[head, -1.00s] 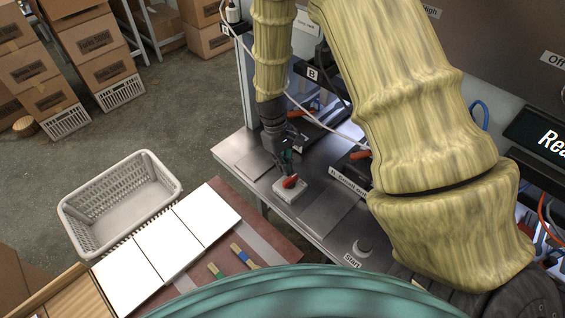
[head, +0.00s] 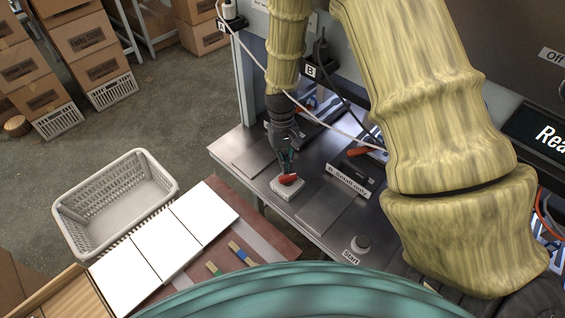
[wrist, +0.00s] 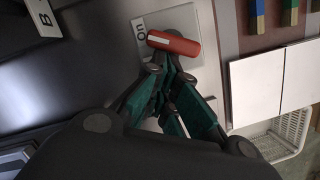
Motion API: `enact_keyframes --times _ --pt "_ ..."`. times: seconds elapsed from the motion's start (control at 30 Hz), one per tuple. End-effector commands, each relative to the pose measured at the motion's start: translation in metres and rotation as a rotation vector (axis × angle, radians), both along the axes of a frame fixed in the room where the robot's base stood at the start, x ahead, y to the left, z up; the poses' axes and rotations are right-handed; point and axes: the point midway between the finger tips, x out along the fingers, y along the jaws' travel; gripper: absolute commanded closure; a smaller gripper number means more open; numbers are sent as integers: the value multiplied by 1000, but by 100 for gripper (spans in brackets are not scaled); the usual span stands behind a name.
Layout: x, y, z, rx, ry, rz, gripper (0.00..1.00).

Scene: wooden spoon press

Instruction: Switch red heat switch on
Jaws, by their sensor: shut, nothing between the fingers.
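The red heat switch (head: 288,179) is a red lever on a small pale box (head: 285,191) on the metal table. I cannot tell the lever's exact setting.
White panels (head: 168,246) and colored sticks (head: 241,253) lie front left. A grey basket (head: 115,205) stands beyond them. A pale cable hangs across my arm.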

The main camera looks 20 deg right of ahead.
Motion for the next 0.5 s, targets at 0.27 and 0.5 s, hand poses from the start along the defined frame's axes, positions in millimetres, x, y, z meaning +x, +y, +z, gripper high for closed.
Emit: enact_keyframes --times 0.27,0.5 --pt "-4 -7 -2 -2 6 -8 100" --pt "1 -7 14 -4 3 -9 100"
